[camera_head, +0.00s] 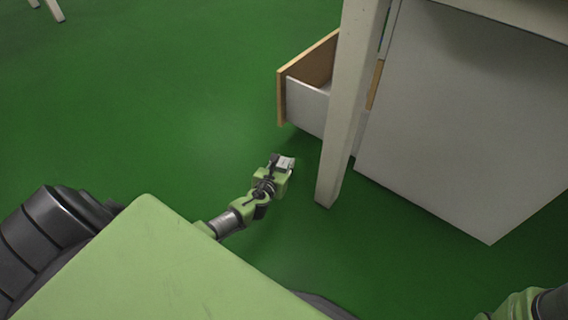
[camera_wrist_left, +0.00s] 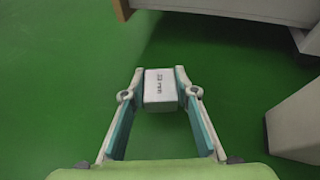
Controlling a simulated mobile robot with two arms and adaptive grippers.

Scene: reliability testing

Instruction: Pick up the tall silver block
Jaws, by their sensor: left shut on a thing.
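The silver block (camera_wrist_left: 160,86) is a pale, box-shaped piece with small dark markings on its face. It sits between the fingertips of my left gripper (camera_wrist_left: 159,85) in the left wrist view, with a finger against each side. In the head view the block (camera_head: 286,162) shows as a small light piece at the tip of my left gripper (camera_head: 281,163). The gripper is shut on it and holds it above the green floor. How tall the block is cannot be seen from these angles. My right gripper is not in view.
A white table leg (camera_head: 342,110) stands just right of my left gripper. Behind it is a white cabinet (camera_head: 465,125) with an open drawer (camera_head: 305,105) above and right of the gripper. The green floor (camera_head: 150,110) to the left is clear.

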